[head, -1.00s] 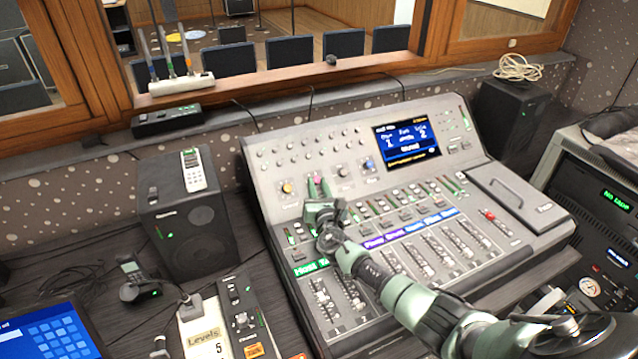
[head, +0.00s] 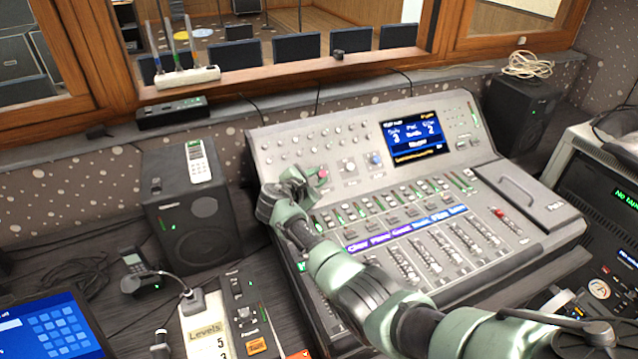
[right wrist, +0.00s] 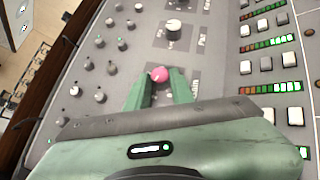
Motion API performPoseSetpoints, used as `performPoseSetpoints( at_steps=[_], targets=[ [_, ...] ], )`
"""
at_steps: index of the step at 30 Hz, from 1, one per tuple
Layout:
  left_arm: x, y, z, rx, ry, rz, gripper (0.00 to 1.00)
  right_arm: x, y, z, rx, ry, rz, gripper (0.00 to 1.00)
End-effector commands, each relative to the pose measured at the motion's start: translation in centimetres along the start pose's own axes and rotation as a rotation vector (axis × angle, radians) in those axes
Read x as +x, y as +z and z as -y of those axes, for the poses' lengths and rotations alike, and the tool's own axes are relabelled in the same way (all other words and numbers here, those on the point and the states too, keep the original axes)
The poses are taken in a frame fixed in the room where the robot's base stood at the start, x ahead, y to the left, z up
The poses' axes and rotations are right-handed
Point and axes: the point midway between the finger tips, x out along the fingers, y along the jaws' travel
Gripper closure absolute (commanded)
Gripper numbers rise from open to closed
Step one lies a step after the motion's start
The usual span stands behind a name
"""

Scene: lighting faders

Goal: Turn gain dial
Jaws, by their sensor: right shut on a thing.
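The mixing console (head: 530,231) has a row of dials below its upper knobs. My right gripper (head: 314,180) is at the left part of this row, shut on a pink-capped dial (head: 323,173). In the right wrist view the pink cap (right wrist: 160,74) shows between the two green fingertips. A white-capped dial (head: 349,166) and a blue-capped dial (head: 376,159) stand free to its right. My gripper hides the panel left of the pink-capped dial. My left gripper is not in view.
The console's lit screen (head: 415,139) is right of the dials. Faders (head: 440,248) and lit buttons lie below, partly under my right arm. A black speaker (head: 188,205) stands left of the console. A window ledge runs behind.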

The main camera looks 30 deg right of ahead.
Motion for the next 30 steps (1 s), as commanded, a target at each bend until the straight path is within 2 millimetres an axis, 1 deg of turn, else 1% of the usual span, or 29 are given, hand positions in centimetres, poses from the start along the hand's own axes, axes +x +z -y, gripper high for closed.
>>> performPoseSetpoints(
  at_steps=[1,5,8,12,15,21,30],
  targets=[
    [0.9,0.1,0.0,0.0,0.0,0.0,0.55,0.1,-0.2,0.0,0.033,-0.035,-0.001,1.0],
    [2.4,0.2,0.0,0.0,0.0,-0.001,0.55,0.2,-0.3,-0.2,0.114,-0.128,-0.008,1.0],
    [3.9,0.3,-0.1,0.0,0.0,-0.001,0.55,0.3,-0.3,-0.3,0.176,-0.199,-0.014,1.0],
    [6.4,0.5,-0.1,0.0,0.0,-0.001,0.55,0.5,-0.3,-0.4,0.258,-0.293,-0.02,1.0],
    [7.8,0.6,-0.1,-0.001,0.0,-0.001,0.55,0.5,-0.2,-0.5,0.3,-0.339,-0.023,1.0],
    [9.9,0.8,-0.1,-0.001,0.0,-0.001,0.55,0.5,0.1,-0.7,0.355,-0.405,-0.027,1.0],
    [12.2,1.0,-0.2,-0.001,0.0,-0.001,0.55,0.5,0.2,-0.8,0.404,-0.465,-0.031,1.0]
  ],
)
